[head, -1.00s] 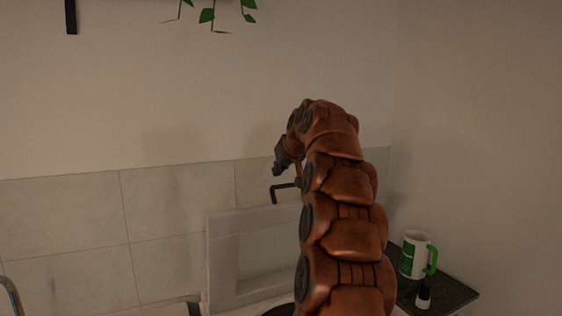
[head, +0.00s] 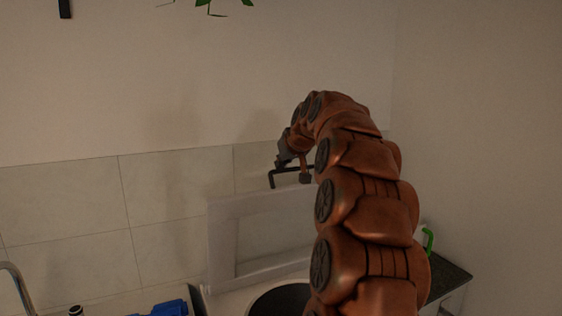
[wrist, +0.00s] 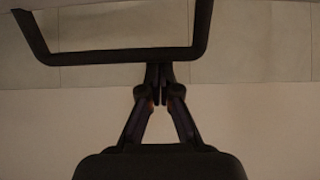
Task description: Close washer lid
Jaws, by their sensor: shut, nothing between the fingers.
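The washer lid (head: 222,245) is a pale frame with a window, standing upright against the tiled wall in the head view. Below it is the washer's round dark opening (head: 280,300), partly hidden by my arm. A black U-shaped bar (head: 290,171), like a handle, shows above the lid's top edge; its join to the lid is unclear. It spans the top of the wrist view (wrist: 120,56). My gripper (wrist: 160,72) is shut and empty, its fingertips at this bar; I cannot tell if they touch. In the head view my gripper (head: 280,162) is above the lid.
A tiled wall (head: 70,210) stands close behind the lid. A blue object (head: 170,308) and a metal tap (head: 14,280) are at the lower left.

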